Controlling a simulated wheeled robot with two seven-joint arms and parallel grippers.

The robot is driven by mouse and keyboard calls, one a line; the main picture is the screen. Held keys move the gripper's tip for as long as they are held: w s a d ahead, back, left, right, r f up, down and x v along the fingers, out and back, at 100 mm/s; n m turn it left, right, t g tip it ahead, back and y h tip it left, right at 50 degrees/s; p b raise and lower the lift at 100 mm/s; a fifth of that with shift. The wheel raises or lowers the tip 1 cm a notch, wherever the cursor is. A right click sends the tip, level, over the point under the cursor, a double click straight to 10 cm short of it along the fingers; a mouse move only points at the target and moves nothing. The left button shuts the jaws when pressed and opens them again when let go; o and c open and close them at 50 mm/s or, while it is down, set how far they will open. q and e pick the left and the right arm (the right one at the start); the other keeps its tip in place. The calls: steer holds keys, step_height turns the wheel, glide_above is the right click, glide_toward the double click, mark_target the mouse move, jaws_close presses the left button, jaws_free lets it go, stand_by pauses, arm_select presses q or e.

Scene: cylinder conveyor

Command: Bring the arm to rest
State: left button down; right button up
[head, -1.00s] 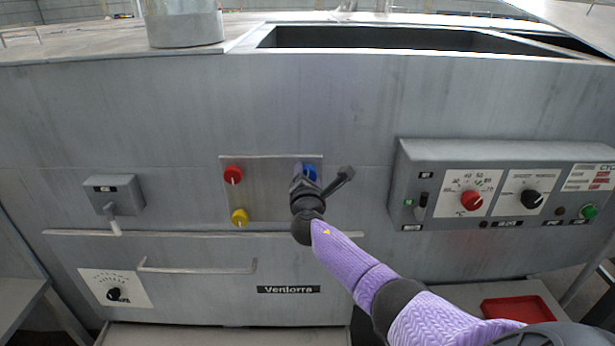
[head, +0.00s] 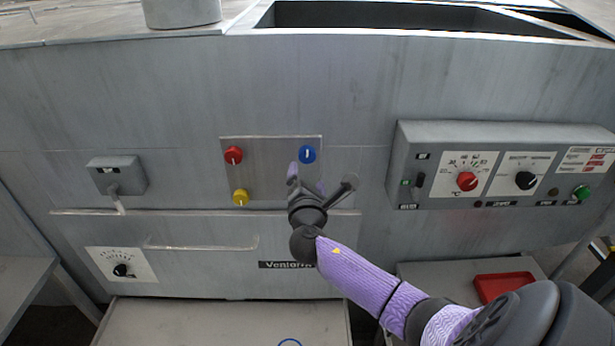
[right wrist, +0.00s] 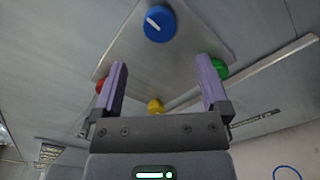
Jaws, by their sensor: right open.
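My right gripper (head: 308,182) is open and empty in front of the knob plate (head: 266,175), with its fingertips just below the blue knob (head: 307,154). The red knob (head: 233,155) and yellow knob (head: 240,197) are to the left of it. In the right wrist view, the two purple-lined fingers (right wrist: 162,88) are spread apart with nothing between them. The blue knob (right wrist: 158,24) lies beyond them, clear of both. A green knob (right wrist: 220,68) shows by the right finger there; in the head view the gripper hides it. My left gripper is not in view.
A control box (head: 400,150) with dials projects from the panel at right. A switch box (head: 117,175) is at left. A handle rail (head: 200,247) runs below the plate. A red tray (head: 503,286) lies at lower right. A blue ring (head: 289,342) is at the bottom edge.

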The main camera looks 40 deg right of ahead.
steer(key=shift+s+a, duration=0.5)
steer(key=shift+s, duration=0.05)
steer(key=s+a+f+m+g+y+b, duration=0.2)
steer(key=s+f+b, duration=0.15)
steer(key=f, duration=0.85)
steer(key=s+a+f+m+g+y+b, duration=0.1)
steer(key=s+f+g+y+b, duration=0.2)
steer(key=f, duration=0.9)
steer(key=s+a+f+m+g+y+b, duration=0.15)
steer(key=s+f+b, duration=0.3)
steer(key=f, duration=0.75)
steer(key=s+a+f+m+g+y+b, duration=0.1)
steer(key=s+a+f+m+g+b, duration=0.1)
steer(key=s+f, duration=0.6)
steer(key=s+a+f+m+g+y+b, duration=0.2)
steer(key=s+a+f+m+b, duration=0.2)
steer(key=s, duration=0.7)
steer(key=s+a+f+m+g+y+b, duration=0.2)
steer(key=s+a+f+m, duration=0.4)
steer(key=s+f, duration=0.4)
step_height(320, 180, down, 2)
steer(key=shift+s+a+f+g+b, duration=0.3)
steer(key=shift+a+b, duration=0.2)
steer(key=shift+b, duration=0.25)
